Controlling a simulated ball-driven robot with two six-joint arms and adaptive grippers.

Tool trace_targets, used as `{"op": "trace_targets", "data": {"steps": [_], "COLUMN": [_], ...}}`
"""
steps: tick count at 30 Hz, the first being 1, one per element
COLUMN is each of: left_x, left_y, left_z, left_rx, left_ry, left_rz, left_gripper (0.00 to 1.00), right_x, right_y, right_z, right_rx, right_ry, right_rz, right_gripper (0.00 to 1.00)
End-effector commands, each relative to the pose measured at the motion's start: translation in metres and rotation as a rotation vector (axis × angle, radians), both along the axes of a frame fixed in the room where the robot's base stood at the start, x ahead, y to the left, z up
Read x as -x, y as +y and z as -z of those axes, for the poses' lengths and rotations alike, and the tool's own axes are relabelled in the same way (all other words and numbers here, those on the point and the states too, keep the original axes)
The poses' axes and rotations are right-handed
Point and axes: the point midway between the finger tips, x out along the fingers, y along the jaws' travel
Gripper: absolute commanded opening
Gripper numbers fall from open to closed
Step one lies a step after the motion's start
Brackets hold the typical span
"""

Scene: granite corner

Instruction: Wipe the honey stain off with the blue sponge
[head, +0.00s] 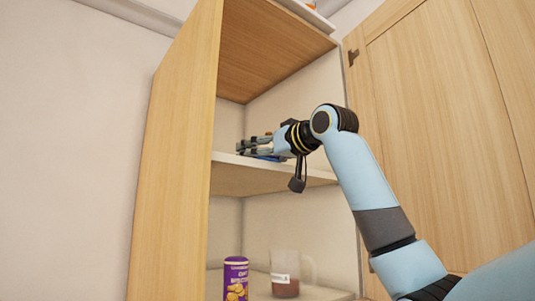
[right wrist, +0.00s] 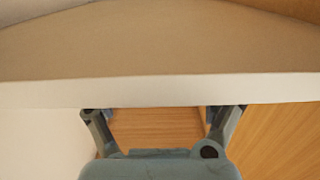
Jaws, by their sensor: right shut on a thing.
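My right gripper (head: 256,147) reaches in over the middle shelf (head: 235,178) of the open cupboard. A thin strip of the blue sponge (head: 268,157) shows under its fingers at the shelf's surface, and the gripper is shut on it. In the right wrist view the two fingers pass behind the shelf's pale front edge (right wrist: 160,92), which hides the fingertips and most of the sponge. I see no honey stain in either view; the top of the shelf is mostly hidden. My left gripper is not in view.
The cupboard's left side panel (head: 175,165) stands close left of the gripper, and an open door (head: 430,110) is at the right. On the lower shelf are a purple canister (head: 236,275) and a clear jug with brown contents (head: 286,275).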

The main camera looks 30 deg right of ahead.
Motion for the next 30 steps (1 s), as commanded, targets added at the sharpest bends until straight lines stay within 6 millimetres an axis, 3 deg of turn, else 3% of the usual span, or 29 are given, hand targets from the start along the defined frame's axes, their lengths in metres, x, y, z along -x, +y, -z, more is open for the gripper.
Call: {"op": "trace_targets", "data": {"steps": [17, 22, 30], "left_x": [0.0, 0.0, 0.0], "left_y": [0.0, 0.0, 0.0], "left_z": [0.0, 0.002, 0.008], "left_rx": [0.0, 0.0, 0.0], "left_ry": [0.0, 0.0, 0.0], "left_rz": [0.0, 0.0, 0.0], "left_gripper": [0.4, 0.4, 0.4], "right_x": [-0.036, -0.031, -0.007], "right_y": [0.003, 0.002, 0.0], "right_z": [0.001, 0.002, 0.003], "right_rx": [-0.001, 0.001, 0.001], "right_ry": [0.004, 0.003, 0.005], "right_rz": [0.0, 0.001, 0.001], "right_gripper": [0.68, 0.68, 0.68]}}
